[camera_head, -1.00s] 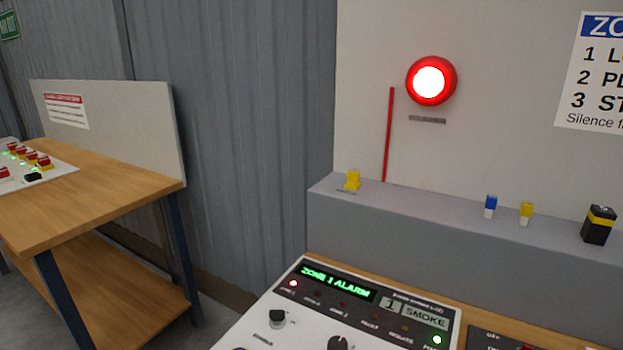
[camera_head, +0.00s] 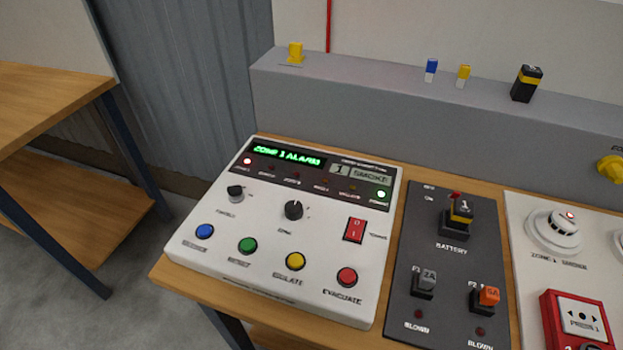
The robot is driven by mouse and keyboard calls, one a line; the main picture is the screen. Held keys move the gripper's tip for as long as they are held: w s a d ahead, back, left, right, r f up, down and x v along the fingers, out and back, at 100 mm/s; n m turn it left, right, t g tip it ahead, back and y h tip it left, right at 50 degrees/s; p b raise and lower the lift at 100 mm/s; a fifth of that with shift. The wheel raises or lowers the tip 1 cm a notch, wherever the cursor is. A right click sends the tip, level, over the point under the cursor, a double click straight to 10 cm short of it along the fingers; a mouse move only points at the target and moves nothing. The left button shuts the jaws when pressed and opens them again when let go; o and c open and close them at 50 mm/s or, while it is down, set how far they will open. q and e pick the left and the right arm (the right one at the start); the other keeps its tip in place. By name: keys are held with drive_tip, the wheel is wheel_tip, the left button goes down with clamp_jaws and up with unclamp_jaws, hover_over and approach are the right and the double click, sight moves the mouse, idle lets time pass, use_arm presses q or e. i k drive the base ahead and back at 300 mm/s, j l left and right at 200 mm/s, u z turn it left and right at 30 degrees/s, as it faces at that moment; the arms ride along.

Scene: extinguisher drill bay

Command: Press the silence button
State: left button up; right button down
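The white fire alarm panel (camera_head: 270,215) sits on the wooden bench in the middle of the head view. Its display (camera_head: 288,155) reads "ZONE 1 ALARM" in green. Along its front edge are a blue button (camera_head: 204,231), a green button (camera_head: 247,245), a yellow button (camera_head: 295,261) and a red button (camera_head: 346,277). The blue button is leftmost; its label is blurred but looks like "SILENCE". The red one reads "EVACUATE". A red lamp (camera_head: 247,161) and a green lamp (camera_head: 381,194) are lit. Neither of my grippers shows.
Right of the panel is a dark battery and fuse board (camera_head: 447,265), then a white board with a smoke detector (camera_head: 553,232) and a red call point (camera_head: 577,320). A grey ledge (camera_head: 380,105) behind carries small parts. A wooden table (camera_head: 50,100) stands at left.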

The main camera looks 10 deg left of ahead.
sight(204, 231)
drive_tip(key=u, duration=1.1)
